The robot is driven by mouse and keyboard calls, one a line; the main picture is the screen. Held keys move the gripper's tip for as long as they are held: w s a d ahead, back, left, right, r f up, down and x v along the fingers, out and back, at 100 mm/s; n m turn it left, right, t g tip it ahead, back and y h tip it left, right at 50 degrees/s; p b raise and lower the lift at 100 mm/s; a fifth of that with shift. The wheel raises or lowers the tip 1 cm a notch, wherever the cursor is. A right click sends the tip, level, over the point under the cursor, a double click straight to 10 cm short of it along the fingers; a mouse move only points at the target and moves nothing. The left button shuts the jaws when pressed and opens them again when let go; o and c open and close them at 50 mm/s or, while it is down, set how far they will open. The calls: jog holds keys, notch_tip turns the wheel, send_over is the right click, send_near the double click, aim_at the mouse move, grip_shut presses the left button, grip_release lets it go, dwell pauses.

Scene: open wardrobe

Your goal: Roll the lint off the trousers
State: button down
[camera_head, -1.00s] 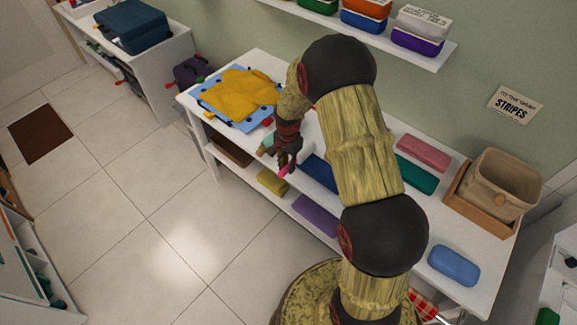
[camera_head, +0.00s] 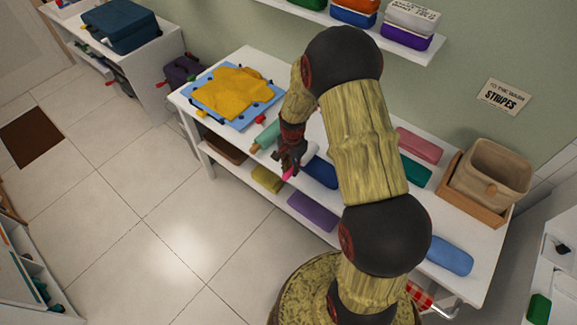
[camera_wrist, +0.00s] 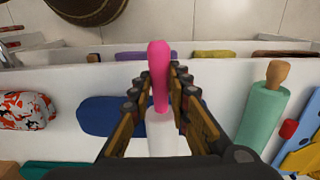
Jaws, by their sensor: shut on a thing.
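A mustard-yellow garment (camera_head: 232,92), which looks like the trousers, lies crumpled on a blue board (camera_head: 248,119) with dark spots around its edge, at the table's left end. My gripper (camera_wrist: 160,88) is shut on a lint roller with a pink handle (camera_wrist: 159,62) and a white roll (camera_wrist: 163,135). In the head view my gripper (camera_head: 290,162) is at the table's front edge, right of the garment and apart from it. The pink handle (camera_head: 288,174) points toward the front edge. Whether the roller touches the table is unclear. Lint cannot be made out.
A teal roller with a wooden handle (camera_wrist: 265,110) lies between my gripper and the board, beside a small red item (camera_wrist: 288,129). A dark blue bundle (camera_head: 321,172) is close on the other side. A beige bin (camera_head: 490,172) stands at the right end. A loaded shelf (camera_head: 400,45) hangs above.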

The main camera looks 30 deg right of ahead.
jog(key=s+d+p, duration=0.1)
jog(key=s+d, duration=0.2)
jog(key=s, duration=0.6)
jog(key=shift+s+d+f, duration=0.15)
jog(key=shift+s+d, duration=0.2)
jog(key=shift+d, duration=0.05)
dwell(1.1)
jog(key=shift+s+d+p, duration=0.2)
jog(key=shift+s+d, duration=0.05)
jog(key=shift+s, duration=0.3)
jog(key=shift+s+d+p, duration=0.15)
jog(key=shift+s+d, duration=0.1)
jog(key=shift+s, duration=0.25)
notch_tip(320, 180, up, 8)
jog(key=p, duration=0.5)
jog(key=shift+r+p, duration=0.2)
jog(key=shift+p, duration=0.15)
jog(key=shift+w, duration=0.1)
